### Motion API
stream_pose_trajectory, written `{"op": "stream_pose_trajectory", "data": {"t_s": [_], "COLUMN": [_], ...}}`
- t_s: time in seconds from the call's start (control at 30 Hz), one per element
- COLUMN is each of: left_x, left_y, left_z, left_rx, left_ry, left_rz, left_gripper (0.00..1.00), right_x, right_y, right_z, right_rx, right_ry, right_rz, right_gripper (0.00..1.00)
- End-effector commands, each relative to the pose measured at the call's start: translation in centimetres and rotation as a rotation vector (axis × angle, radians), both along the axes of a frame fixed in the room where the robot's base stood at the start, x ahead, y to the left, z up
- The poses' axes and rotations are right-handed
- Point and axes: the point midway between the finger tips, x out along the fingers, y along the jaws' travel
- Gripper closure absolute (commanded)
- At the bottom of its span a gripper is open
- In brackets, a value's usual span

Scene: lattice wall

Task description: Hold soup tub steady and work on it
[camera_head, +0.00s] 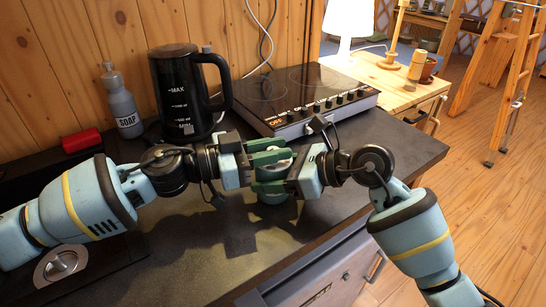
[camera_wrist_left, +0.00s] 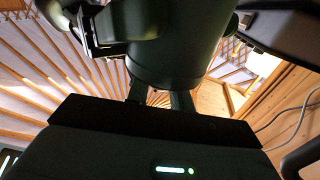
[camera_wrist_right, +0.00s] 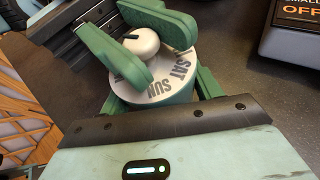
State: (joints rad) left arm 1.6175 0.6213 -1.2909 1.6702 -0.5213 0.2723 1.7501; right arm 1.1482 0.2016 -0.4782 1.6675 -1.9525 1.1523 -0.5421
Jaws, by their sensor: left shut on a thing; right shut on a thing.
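The soup tub (camera_head: 272,197) is a small green cylinder above the dark counter; it also shows in the right wrist view (camera_wrist_right: 158,92). Its pale top bears the words SAT and SUN and a white knob (camera_wrist_right: 143,41). My left gripper (camera_head: 270,157) comes from the left, its green fingers shut on either side of the knob. My right gripper (camera_head: 271,187) comes from the right, lower down, its fingers shut around the tub's body. In the left wrist view the tub (camera_wrist_left: 168,55) is a dark cylinder in shadow. Fingers hide parts of the tub.
A black kettle (camera_head: 178,95) and a grey soap bottle (camera_head: 121,104) stand behind my left arm, with a red item (camera_head: 82,140) nearby. A cooktop (camera_head: 300,92) lies behind the grippers.

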Motion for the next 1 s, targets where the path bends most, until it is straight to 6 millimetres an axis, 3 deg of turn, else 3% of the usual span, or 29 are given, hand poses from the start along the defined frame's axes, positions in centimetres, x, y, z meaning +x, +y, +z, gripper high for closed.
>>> {"op": "stream_pose_trajectory", "data": {"t_s": [0.47,0.5,0.67,0.87,1.0], "left_x": [0.10,0.05,0.02,0.02,0.02], "left_y": [-0.09,-0.08,-0.07,-0.06,-0.05], "left_z": [0.24,0.22,0.14,0.05,0.01], "left_rx": [-0.002,-0.002,-0.001,0.000,0.000], "left_ry": [-0.003,-0.003,-0.001,0.000,0.000], "left_rz": [-0.163,-0.169,-0.167,-0.166,-0.166], "left_gripper": [0.94,0.75,0.54,0.52,0.35], "right_x": [-0.10,-0.10,-0.09,-0.06,-0.06], "right_y": [0.08,0.08,0.07,0.05,0.04], "right_z": [-0.15,-0.15,-0.15,-0.15,-0.14], "right_rx": [-0.002,-0.002,-0.002,-0.001,-0.001], "right_ry": [0.003,0.003,0.004,0.003,0.004], "right_rz": [0.003,0.003,0.002,0.002,0.001], "right_gripper": [0.58,0.58,0.58,0.58,0.58]}}
